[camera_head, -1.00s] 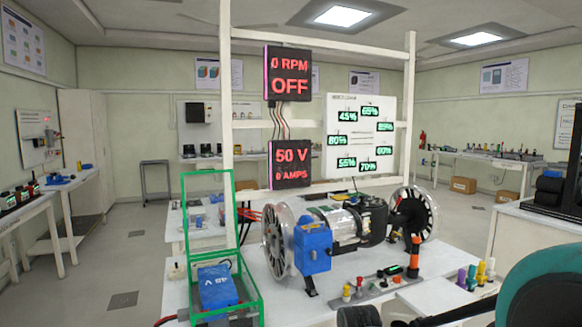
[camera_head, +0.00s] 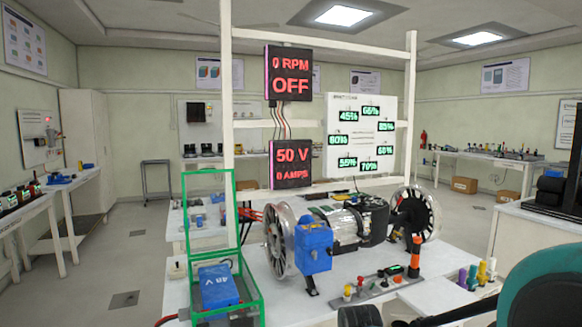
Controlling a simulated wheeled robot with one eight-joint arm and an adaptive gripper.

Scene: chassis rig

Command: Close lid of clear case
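The clear case (camera_head: 262,302) has green edges and stands at the front left of the white bench. Its lid (camera_head: 233,208) is open and stands upright at the back of the case. A blue battery block (camera_head: 216,287) marked 48 V sits inside the case. Part of my arm, with a teal cover and dark parts, shows at the lower right, well to the right of the case. I cannot make out my gripper's fingertips there.
A motor rig with a blue box (camera_head: 315,248), a clear-cased motor (camera_head: 345,228) and two wheels (camera_head: 280,240) stands right of the case. A white frame (camera_head: 227,120) with red displays (camera_head: 292,163) rises behind. A control strip (camera_head: 382,282) and colored plugs (camera_head: 482,272) lie at the front right.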

